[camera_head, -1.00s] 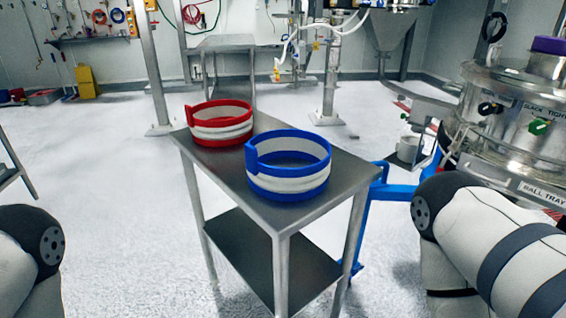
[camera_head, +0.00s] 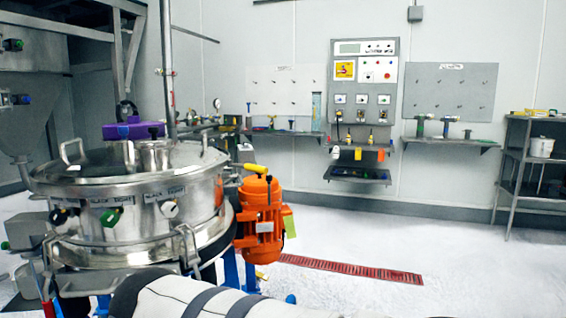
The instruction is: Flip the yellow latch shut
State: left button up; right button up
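A yellow piece (camera_head: 256,168) sits on top of the orange motor (camera_head: 262,215) at the right side of the steel sifter (camera_head: 135,195). It looks like a small lever lying at a slight tilt, and it may be the yellow latch. A smaller yellow spot (camera_head: 262,275) shows low beneath the motor; I cannot tell what it is. Neither of my grippers is in view. Only a white and grey link of my arm shows at the bottom edge, in front of the sifter's base.
A purple block (camera_head: 134,129) rests on the sifter lid between metal handles. A control panel (camera_head: 365,95) and tool boards stand at the back wall. A metal shelf (camera_head: 530,165) is at the right. The floor right of the motor is open, with a red drain grate (camera_head: 350,269).

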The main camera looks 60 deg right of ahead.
aim_at(263, 171)
jog(key=l+z, duration=0.1)
jog(key=l, duration=0.35)
jog(key=l+z, duration=0.15)
jog(key=l, duration=0.3)
jog(key=i+l+z, duration=0.1)
jog(key=l, duration=0.3)
jog(key=i+l+z, duration=0.1)
jog(key=l, duration=0.35)
jog(key=i+l+z, duration=0.15)
jog(key=l, duration=0.3)
jog(key=l+z, duration=0.1)
jog(key=l, duration=0.3)
jog(key=j, duration=0.1)
jog(key=i+z, duration=0.05)
